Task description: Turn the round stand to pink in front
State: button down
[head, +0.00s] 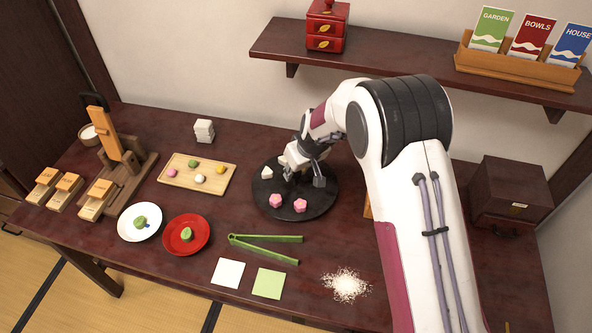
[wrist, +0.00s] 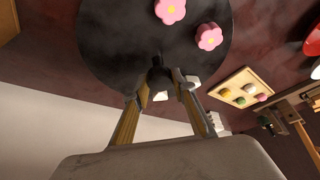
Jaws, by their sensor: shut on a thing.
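The round stand (head: 325,195) is a black disc on the dark table, with two pink flower sweets (head: 288,203) at its front edge. A white sweet (head: 266,172) sits at its back left. My gripper (head: 291,174) is over the back middle of the stand, pointing down. In the wrist view my gripper (wrist: 160,80) is shut on a small dark knob (wrist: 157,72) near the middle of the stand (wrist: 110,45). White pieces show beside the fingers there, partly hidden. The pink sweets (wrist: 190,24) lie on the far side of the knob from the gripper's body.
Green tongs (head: 265,245) lie in front of the stand. A wooden tray (head: 205,188) with small sweets, a red plate (head: 172,235) and a white plate (head: 127,222) are to the left. White powder (head: 346,285) lies front right. A shelf (head: 400,60) hangs above the table.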

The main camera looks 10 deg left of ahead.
jog(key=c, duration=1.7)
grip_release()
jog(key=shift+r, duration=0.15)
jog(key=shift+v, duration=5.9)
jog(key=shift+s, duration=0.1)
